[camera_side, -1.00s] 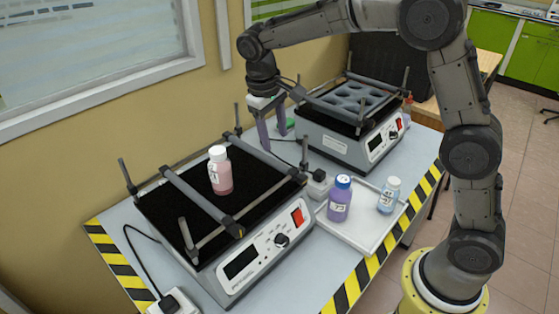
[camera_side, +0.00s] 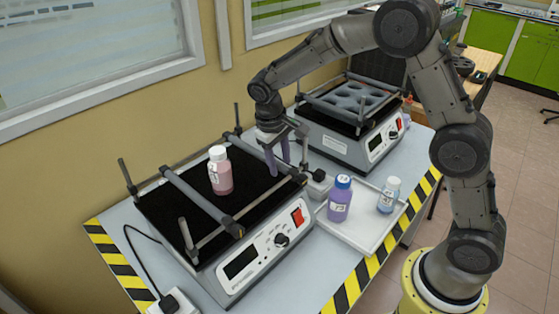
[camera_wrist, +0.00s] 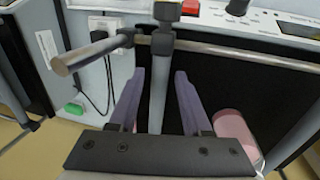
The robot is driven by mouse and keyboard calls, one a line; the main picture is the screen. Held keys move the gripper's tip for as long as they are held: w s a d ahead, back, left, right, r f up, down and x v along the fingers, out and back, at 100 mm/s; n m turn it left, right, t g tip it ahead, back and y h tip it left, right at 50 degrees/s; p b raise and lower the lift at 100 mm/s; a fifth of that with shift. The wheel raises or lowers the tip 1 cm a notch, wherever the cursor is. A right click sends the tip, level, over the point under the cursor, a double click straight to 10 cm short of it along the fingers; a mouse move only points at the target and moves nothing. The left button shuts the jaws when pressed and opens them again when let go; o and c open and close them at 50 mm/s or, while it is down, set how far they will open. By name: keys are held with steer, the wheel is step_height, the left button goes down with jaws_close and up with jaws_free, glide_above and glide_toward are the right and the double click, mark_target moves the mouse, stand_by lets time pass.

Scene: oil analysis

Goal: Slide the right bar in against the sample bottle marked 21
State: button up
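The sample bottle (camera_side: 220,174), pink with a white cap, stands upright on the black platform of the near shaker; its label number is too small to read surely. It also shows in the wrist view (camera_wrist: 235,130), right of my gripper. The right bar (camera_side: 250,150) crosses the platform to the bottle's right, with a gap between them. My gripper (camera_side: 279,167) is open over this bar, towards its front end. In the wrist view the bar (camera_wrist: 158,95) runs between the two fingers (camera_wrist: 160,76), with gaps on both sides.
The left bar (camera_side: 198,198) lies close on the bottle's left. Corner posts stand around the platform (camera_side: 170,212). A white tray (camera_side: 350,238) with a purple bottle (camera_side: 339,198) and a blue bottle (camera_side: 388,195) stands at right. A second shaker (camera_side: 345,145) stands behind.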

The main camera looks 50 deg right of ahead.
jaws_close()
steer(key=a, duration=1.3)
steer(key=shift+a, duration=0.25)
steer(key=shift+o, duration=1.2)
jaws_free()
steer(key=shift+r, duration=0.1)
step_height(320, 180, up, 14)
steer(key=a, duration=0.2)
steer(key=shift+a+f, duration=0.25)
steer(key=shift+a, duration=0.05)
